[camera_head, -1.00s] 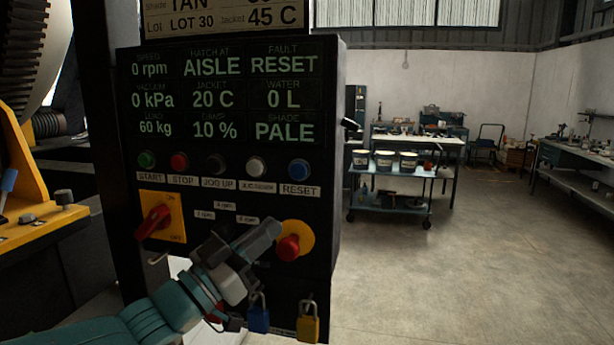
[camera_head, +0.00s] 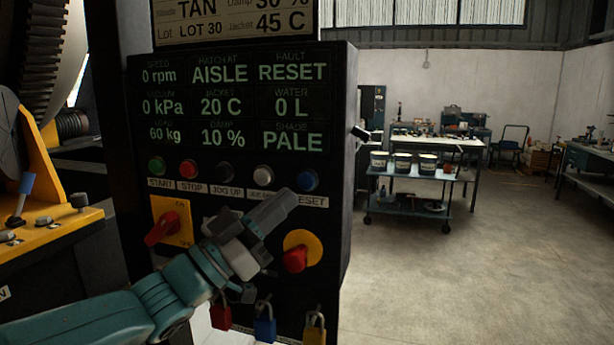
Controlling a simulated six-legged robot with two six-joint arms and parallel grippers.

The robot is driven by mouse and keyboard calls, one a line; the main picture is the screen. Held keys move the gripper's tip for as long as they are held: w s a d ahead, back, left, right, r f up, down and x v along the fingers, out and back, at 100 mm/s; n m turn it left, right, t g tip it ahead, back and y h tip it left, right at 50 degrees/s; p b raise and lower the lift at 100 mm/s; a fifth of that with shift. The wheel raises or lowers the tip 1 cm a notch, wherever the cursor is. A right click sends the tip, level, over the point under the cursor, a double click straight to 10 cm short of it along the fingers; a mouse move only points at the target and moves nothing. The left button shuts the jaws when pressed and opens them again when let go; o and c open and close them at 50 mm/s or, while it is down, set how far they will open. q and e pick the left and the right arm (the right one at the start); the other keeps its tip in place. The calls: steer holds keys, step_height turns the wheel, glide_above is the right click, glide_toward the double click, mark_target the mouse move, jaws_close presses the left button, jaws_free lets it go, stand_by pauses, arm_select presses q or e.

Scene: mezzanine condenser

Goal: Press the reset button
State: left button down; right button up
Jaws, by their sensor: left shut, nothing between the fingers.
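The blue reset button (camera_head: 308,180) is at the right end of the button row on the black control panel (camera_head: 342,200). Its RESET label (camera_head: 313,202) is just below it, partly covered by my gripper's tip. My left gripper (camera_head: 284,205) is shut and empty. In the picture its tip lies just below and left of the reset button; it looks apart from it, but the depth gap is hard to tell. The panel display reads FAULT RESET. My right gripper is not in view.
Green (camera_head: 156,166), red (camera_head: 188,170), black and white (camera_head: 264,174) buttons sit left of reset. A red knob on a yellow disc (camera_head: 300,240) and a red rotary switch (camera_head: 163,228) are below. Padlocks (camera_head: 264,322) hang lower. A cart (camera_head: 408,208) stands on open floor at right.

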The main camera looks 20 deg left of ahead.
mark_target(306, 181)
arm_select(q)
steer(key=w+p, duration=0.2)
steer(key=w, duration=0.3)
steer(key=shift+w, duration=0.25)
steer(key=shift+w+d, duration=0.1)
stand_by(0.3)
steer(key=shift+w, duration=0.1)
stand_by(1.4)
steer(key=shift+w, duration=0.3)
steer(key=shift+s, duration=0.1)
